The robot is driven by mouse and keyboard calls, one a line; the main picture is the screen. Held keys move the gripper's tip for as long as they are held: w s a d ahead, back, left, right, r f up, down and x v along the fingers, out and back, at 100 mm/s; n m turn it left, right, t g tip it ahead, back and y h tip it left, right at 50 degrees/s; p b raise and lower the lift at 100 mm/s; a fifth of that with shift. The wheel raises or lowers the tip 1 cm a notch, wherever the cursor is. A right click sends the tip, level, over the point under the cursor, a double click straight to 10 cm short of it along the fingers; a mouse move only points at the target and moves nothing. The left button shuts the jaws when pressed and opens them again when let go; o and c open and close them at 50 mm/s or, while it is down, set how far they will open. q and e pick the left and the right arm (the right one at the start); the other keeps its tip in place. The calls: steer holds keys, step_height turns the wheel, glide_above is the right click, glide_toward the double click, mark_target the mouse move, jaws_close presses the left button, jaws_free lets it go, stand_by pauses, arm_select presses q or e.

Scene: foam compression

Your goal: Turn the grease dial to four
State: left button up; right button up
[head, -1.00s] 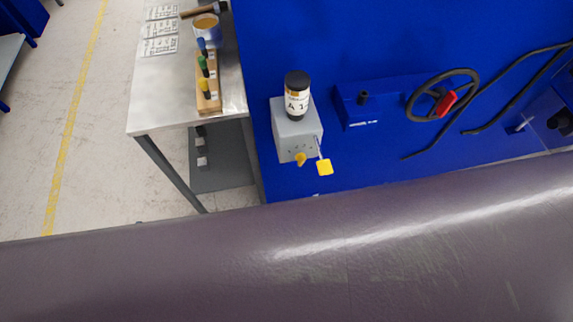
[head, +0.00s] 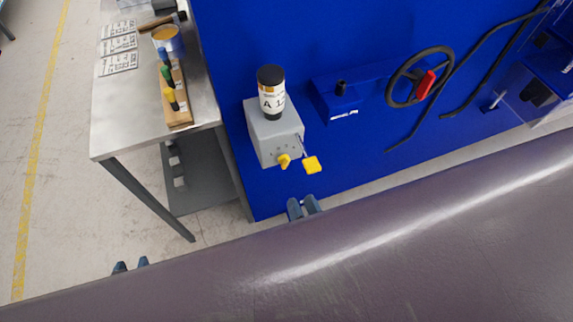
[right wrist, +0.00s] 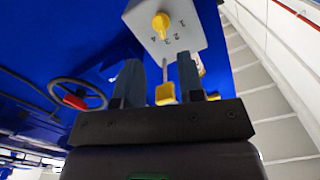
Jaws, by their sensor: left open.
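The grease dial is a yellow knob (head: 284,160) on the front of a grey box (head: 272,135) fixed to the blue panel. In the right wrist view the knob (right wrist: 161,22) shows above my fingertips, with small numerals around it; its exact setting I cannot tell. A black-capped bottle labelled A1 (head: 271,92) stands on the box. My left gripper (head: 131,265) is open, low at the left.
A metal table (head: 110,140) at the left holds a wooden block with coloured pegs (head: 177,105), a tin and paper sheets. A black handwheel with a red handle (head: 420,78) and black hoses are on the panel at the right. A large dark rounded surface fills the foreground.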

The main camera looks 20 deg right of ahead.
mark_target(285, 162)
steer(key=w, duration=1)
steer(key=shift+w+r, duration=0.2)
steer(key=shift+w, duration=0.2)
steer(key=shift+c, duration=0.3)
steer(key=c, duration=0.5)
